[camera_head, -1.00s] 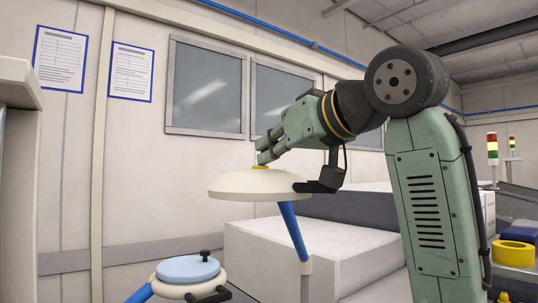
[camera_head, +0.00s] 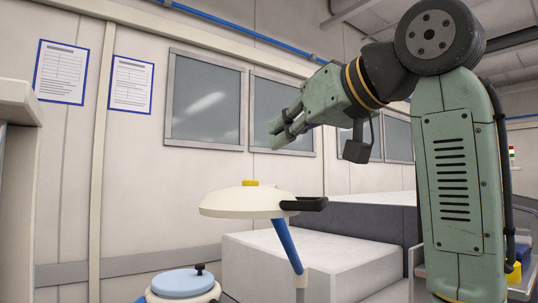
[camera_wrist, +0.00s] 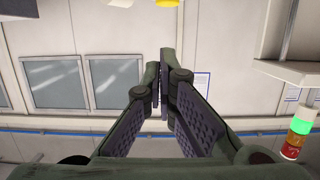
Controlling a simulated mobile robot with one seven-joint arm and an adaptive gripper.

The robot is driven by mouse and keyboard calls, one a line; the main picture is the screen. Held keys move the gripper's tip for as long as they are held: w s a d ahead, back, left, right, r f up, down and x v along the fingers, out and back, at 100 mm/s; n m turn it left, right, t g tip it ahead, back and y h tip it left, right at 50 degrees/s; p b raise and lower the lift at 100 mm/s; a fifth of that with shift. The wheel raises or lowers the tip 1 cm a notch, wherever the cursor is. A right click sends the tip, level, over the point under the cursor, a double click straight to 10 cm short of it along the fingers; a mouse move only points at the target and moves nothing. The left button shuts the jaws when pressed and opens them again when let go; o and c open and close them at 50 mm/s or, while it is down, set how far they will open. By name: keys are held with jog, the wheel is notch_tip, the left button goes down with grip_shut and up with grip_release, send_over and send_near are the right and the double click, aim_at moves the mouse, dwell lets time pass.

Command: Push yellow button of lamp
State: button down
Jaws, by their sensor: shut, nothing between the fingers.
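The lamp (camera_head: 240,206) is a wide cream disc on a slanted blue post, with a black handle at its right edge. Its yellow button (camera_head: 250,183) sits on top of the disc and is uncovered. My gripper (camera_head: 274,135) is shut and empty, above the button and slightly right of it in the head view, with a clear gap between them. In the wrist view my gripper's fingertips (camera_wrist: 164,55) are together. A yellow piece (camera_wrist: 166,3), likely the button, is cut off at the top edge there.
A light-blue round lid with a black knob (camera_head: 186,281) stands below the lamp. A large white block (camera_head: 300,262) is behind the post. A signal tower (camera_wrist: 300,130) with a bright green section shows at right in the wrist view. Free air surrounds my gripper.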

jog(key=shift+v, duration=2.15)
jog(key=shift+s+a+r, duration=0.1)
